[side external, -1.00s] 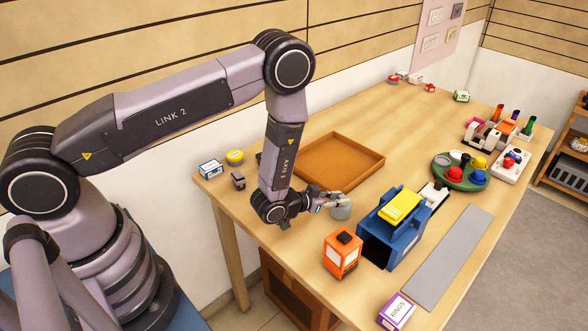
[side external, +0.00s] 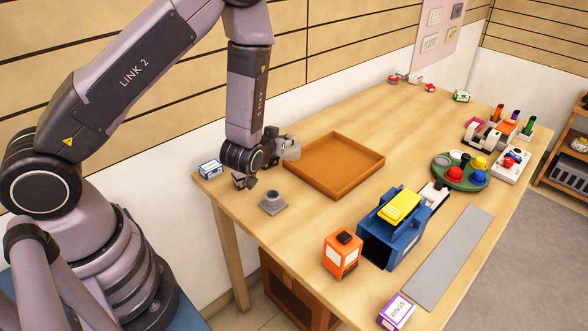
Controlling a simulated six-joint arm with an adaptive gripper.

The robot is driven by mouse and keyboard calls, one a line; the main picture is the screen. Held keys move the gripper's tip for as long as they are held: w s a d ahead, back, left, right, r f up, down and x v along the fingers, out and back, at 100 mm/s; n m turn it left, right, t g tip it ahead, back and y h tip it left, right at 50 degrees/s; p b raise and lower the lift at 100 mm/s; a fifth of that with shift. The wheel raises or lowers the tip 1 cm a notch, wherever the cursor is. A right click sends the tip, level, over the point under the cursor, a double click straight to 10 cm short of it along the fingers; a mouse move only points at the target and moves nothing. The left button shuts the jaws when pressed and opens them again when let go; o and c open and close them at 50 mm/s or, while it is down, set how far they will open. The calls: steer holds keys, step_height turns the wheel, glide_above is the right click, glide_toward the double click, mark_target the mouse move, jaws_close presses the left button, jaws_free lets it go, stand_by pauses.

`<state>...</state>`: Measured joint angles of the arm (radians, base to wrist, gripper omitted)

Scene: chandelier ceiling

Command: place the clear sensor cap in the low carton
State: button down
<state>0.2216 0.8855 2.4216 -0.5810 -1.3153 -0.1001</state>
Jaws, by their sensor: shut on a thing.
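The clear sensor cap (side external: 293,148) is a pale, see-through piece held at the tip of my gripper (side external: 286,148). My gripper is shut on it and points to the right in the side external view. The low carton (side external: 337,165) is a shallow, brown, open tray on the table, and its floor looks empty. The cap shows at the tray's left corner, overlapping its edge in the picture. I cannot tell exactly how high the cap is above it. My fingers are small and partly hidden by the wrist.
A grey round-topped fixture (side external: 272,202) stands in front of my wrist. A blue-and-white box (side external: 210,169) is at the left edge. A blue machine with a yellow top (side external: 397,220) and an orange box (side external: 342,252) stand to the right. The table behind the tray is mostly clear.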

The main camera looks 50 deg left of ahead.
steer(key=w+f, duration=0.3)
steer(key=w, duration=0.1)
steer(key=w+f, duration=0.3)
steer(key=w, duration=0.1)
steer(key=w+f, duration=0.2)
steer(key=w, duration=0.2)
steer(key=shift+w+a+f, duration=0.15)
steer(key=shift+w+f, duration=0.1)
steer(key=shift+f, duration=0.15)
steer(key=shift+w+f, duration=0.2)
steer(key=shift+f, duration=0.05)
steer(key=shift+w+f, duration=0.15)
steer(key=shift+f, duration=1.55)
steer(key=shift+f, duration=0.15)
steer(key=c, duration=1)
jaws_free()
